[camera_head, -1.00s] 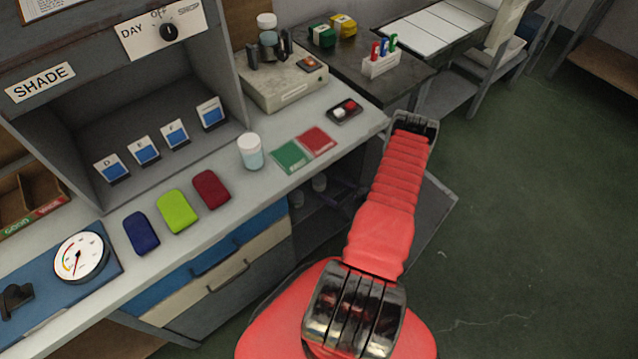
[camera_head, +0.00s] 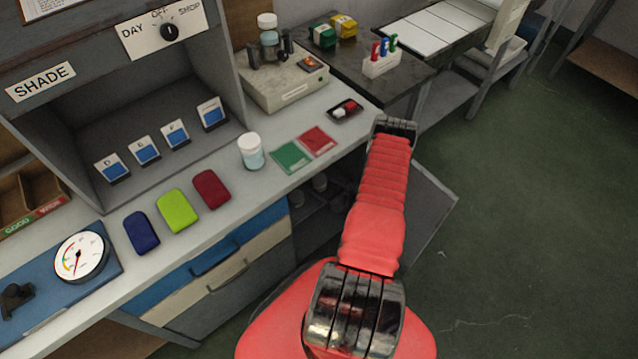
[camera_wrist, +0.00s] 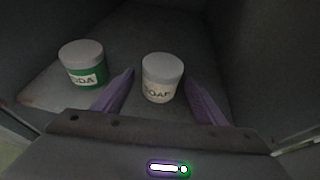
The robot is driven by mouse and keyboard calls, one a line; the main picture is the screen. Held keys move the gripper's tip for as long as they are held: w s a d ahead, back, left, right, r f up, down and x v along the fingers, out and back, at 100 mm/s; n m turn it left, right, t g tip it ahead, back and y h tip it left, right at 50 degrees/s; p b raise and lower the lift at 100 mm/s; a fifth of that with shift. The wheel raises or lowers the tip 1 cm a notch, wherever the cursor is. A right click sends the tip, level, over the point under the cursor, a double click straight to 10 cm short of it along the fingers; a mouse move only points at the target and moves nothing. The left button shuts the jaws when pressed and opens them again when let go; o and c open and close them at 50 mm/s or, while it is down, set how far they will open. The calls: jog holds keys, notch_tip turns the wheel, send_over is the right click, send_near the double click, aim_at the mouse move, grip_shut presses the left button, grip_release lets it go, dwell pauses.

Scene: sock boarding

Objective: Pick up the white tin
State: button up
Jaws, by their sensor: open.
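The white tin (camera_wrist: 162,80), labelled SOAP, stands upright on a dim grey shelf in the wrist view. My gripper (camera_wrist: 158,73) is open, with one purple finger to the left of the white tin and one to the right. The tin shows between the fingers; I cannot tell whether either touches it. In the head view my gripper is hidden, and I cannot make out the white tin for sure in the dark space under the bench.
A green tin (camera_wrist: 83,65) with a white lid stands left of the left finger. Dark walls enclose the shelf. In the head view, the bench (camera_head: 330,105) carries a white-lidded jar (camera_head: 251,152) and coloured pads; an open cupboard door (camera_head: 432,205) is right of the arm.

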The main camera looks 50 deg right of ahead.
aim_at(323, 181)
dwell(0.3)
jog(key=c, duration=1.2)
jog(key=shift+r, duration=5)
